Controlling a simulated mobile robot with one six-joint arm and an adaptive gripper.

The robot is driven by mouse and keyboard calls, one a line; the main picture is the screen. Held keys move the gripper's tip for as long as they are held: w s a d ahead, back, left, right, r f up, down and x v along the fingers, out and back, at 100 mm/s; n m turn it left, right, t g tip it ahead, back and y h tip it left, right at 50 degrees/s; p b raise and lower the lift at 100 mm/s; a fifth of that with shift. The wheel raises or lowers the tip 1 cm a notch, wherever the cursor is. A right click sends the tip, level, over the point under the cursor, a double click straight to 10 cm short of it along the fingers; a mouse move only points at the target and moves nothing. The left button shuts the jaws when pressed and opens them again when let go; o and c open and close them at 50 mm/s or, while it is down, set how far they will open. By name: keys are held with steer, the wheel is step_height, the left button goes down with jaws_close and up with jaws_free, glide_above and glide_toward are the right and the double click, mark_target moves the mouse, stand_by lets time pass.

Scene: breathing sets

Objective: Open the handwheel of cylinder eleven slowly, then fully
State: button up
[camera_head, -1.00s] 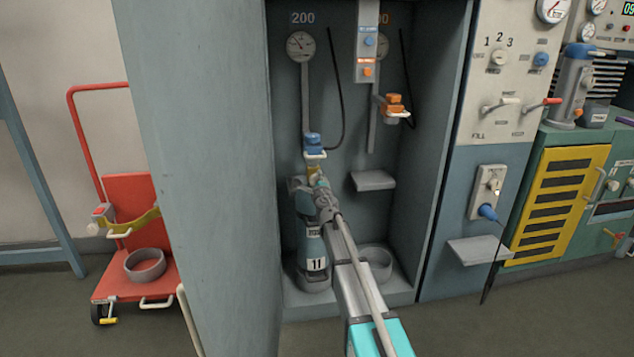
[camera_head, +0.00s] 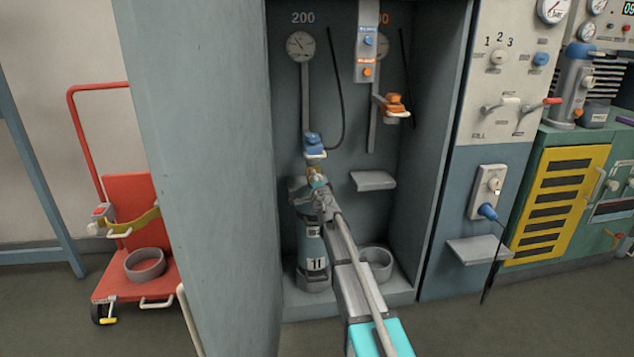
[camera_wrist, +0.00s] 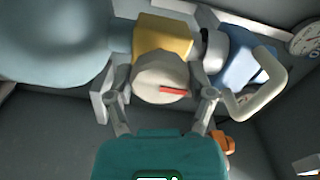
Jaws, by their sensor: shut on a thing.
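Cylinder eleven (camera_head: 312,250) stands upright in the left bay of the cabinet, with an 11 label low on its front. In the wrist view its pale body (camera_wrist: 50,40) fills the upper left. Its handwheel (camera_wrist: 150,75) is a round pale knob with a red mark, in front of the brass-yellow valve (camera_wrist: 163,38). My gripper (camera_wrist: 162,88) has one finger on each side of the handwheel and is shut on it. In the head view my gripper (camera_head: 316,197) is at the cylinder's top, and the handwheel is largely hidden there.
A blue connector (camera_head: 314,145) with a pale handle sits just above the valve; it is close beside the handwheel in the wrist view (camera_wrist: 237,62). An orange connector (camera_head: 394,105) hangs to the right. A grey shelf (camera_head: 373,180) and an empty ring holder (camera_head: 376,264) are in the right bay.

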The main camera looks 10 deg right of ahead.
stand_by(0.4)
steer(key=o, duration=1.1)
steer(key=shift+s, duration=0.15)
steer(key=s, duration=1.1)
steer(key=shift+s, duration=0.4)
steer(key=shift+d, duration=0.1)
